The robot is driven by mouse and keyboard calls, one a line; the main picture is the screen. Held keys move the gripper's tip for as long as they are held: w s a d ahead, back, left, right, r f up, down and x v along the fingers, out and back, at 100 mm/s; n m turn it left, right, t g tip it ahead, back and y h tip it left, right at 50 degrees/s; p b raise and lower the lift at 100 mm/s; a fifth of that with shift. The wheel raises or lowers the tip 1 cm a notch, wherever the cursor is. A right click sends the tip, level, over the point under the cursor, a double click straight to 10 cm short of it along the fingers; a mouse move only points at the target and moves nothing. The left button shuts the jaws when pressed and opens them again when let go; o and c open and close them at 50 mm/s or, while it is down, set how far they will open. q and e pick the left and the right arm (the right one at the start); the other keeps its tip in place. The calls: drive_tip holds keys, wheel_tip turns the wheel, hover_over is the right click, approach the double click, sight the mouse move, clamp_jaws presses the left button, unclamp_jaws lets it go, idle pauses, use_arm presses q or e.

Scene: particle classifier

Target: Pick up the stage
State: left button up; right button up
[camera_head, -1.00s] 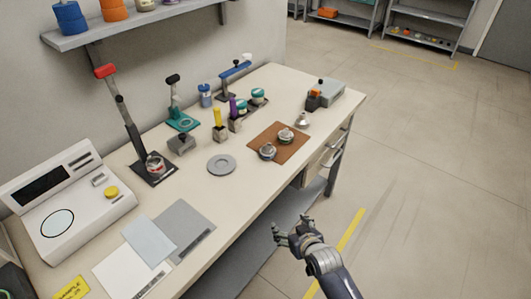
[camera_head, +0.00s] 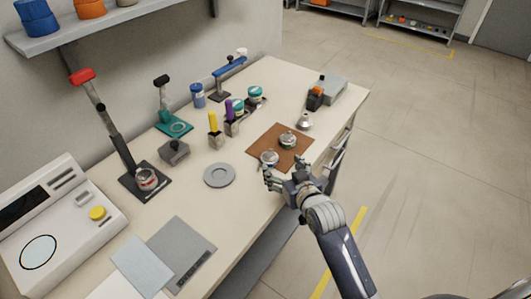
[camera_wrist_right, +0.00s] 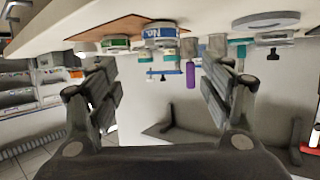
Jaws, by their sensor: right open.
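I cannot tell for certain which object is the stage. In the head view, two small round metal tins lie on a brown mat (camera_head: 254,143): a near tin (camera_head: 269,158) and a far tin (camera_head: 288,140). A flat grey ring-shaped disc (camera_head: 219,174) lies on the bench left of the mat. My right gripper (camera_head: 272,179) is open and empty at the bench's front edge, just in front of the near tin. In the right wrist view, which looks upside down, the tins (camera_wrist_right: 160,33) show beyond the open fingers (camera_wrist_right: 160,78) and the disc (camera_wrist_right: 265,20) at upper right. My left gripper is out of view.
Behind the mat stand yellow- and purple-handled tools in holders (camera_head: 215,130) and teal-lidded jars (camera_head: 254,95). A red-handled press (camera_head: 127,155) and a white instrument (camera_head: 65,215) stand at left. A grey box (camera_head: 328,88) is at the far right. Bench front centre is clear.

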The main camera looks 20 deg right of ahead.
sight(268, 154)
drive_tip(key=shift+x, duration=2.25)
drive_tip(key=shift+w+f, duration=0.15)
drive_tip(key=shift+w, duration=0.05)
drive_tip(key=shift+w+a+f, duration=0.1)
drive_tip(key=shift+w, duration=0.2)
drive_tip(key=x, duration=0.3)
drive_tip(key=shift+a+f+p, duration=0.1)
drive_tip(key=shift+f+p, duration=0.1)
drive_tip(key=shift+p, duration=0.1)
drive_tip(key=shift+w+f, duration=0.3)
drive_tip(key=shift+w, duration=0.25)
drive_tip(key=c, duration=0.9)
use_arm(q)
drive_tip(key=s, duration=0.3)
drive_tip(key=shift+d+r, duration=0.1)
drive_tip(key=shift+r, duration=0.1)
use_arm(e)
drive_tip(key=shift+r, duration=0.1)
drive_tip(key=c, duration=0.3)
